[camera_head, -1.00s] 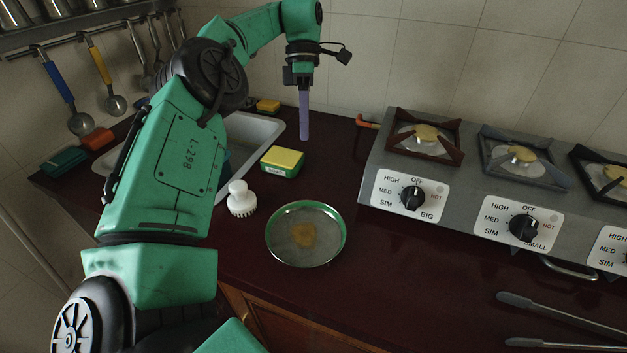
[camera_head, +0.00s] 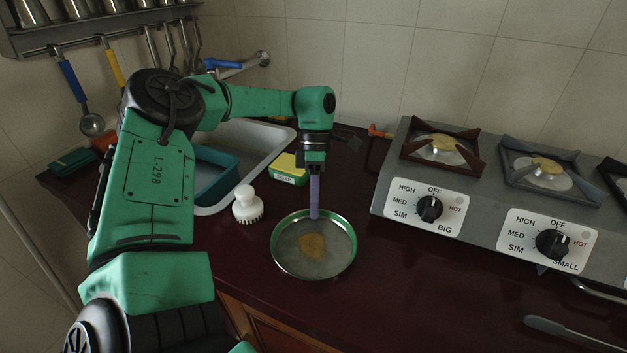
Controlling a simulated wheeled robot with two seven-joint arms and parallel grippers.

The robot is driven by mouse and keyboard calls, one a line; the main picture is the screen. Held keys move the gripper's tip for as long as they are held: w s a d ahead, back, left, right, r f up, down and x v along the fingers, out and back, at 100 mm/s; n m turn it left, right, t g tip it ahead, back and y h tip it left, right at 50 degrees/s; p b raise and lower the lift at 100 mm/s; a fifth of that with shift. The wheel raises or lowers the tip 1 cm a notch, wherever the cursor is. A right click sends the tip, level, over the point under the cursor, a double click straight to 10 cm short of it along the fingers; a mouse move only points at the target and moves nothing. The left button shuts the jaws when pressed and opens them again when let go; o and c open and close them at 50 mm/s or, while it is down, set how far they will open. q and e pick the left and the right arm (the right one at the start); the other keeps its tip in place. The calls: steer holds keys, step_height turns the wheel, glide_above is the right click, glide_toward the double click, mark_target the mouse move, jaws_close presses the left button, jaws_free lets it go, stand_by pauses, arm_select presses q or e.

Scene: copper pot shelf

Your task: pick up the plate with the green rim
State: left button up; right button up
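The plate with the green rim (camera_head: 291,248) lies flat on the dark red counter, near the middle of the view. It is grey inside with an orange-brown patch in its centre. My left gripper (camera_head: 314,216) points straight down at the plate's far rim. Its purple fingers show edge-on as one strip, so the gap between them is hidden. The tip overlaps the far rim in the picture; I cannot tell whether it touches or grips it. My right gripper is out of view.
A white brush (camera_head: 247,206) stands left of the plate. A yellow-green soap box (camera_head: 288,170) sits behind it. The sink (camera_head: 262,143) holds a blue basin (camera_head: 217,178). A stove (camera_head: 478,190) stands to the right.

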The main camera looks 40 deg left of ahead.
arm_select(q)
jaws_close()
stand_by(0.3)
steer(key=shift+w, duration=0.1)
stand_by(1.2)
steer(key=shift+r, duration=0.25)
step_height(320, 180, up, 20)
steer(key=p, duration=0.2)
steer(key=shift+f, duration=0.25)
